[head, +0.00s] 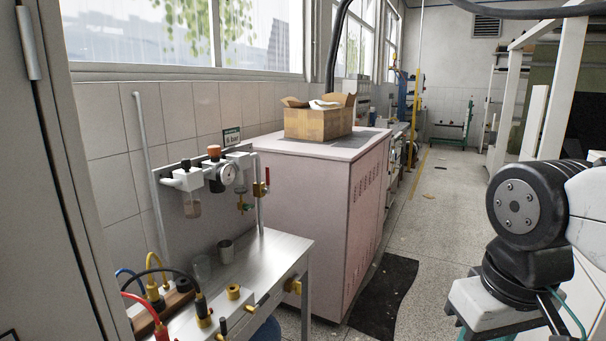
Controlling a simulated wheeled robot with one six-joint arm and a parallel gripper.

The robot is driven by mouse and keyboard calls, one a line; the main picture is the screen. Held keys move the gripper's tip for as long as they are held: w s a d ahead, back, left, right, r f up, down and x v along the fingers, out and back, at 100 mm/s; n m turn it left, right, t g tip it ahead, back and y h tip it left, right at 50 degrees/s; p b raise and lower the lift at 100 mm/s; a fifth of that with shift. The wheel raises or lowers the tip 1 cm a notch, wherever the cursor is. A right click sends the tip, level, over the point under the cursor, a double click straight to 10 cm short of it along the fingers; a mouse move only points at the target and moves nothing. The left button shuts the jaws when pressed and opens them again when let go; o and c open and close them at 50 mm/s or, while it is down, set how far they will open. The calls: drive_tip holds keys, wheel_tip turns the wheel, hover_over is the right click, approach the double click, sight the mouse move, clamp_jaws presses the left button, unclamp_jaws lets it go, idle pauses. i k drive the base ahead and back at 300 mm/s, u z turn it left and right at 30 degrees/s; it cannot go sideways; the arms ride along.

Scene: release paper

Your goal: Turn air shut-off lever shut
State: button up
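An air unit with a pressure gauge (228,173) and an orange-red knob (214,151) is mounted on a grey back panel (228,221) at the left, above a metal bench. At its right end a brass valve (260,189) carries a small red lever (267,175), which stands roughly upright. Which of the two is the air shut-off lever is not labelled legibly. Part of my arm shows at the right edge, well apart from the valves. My gripper is not in view.
A dark mat (384,297) lies on the floor; the aisle (437,215) is mostly clear.

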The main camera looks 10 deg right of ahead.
sight(266, 191)
drive_tip(key=z, duration=0.7)
drive_tip(key=i, duration=1.05)
drive_tip(key=u, duration=0.75)
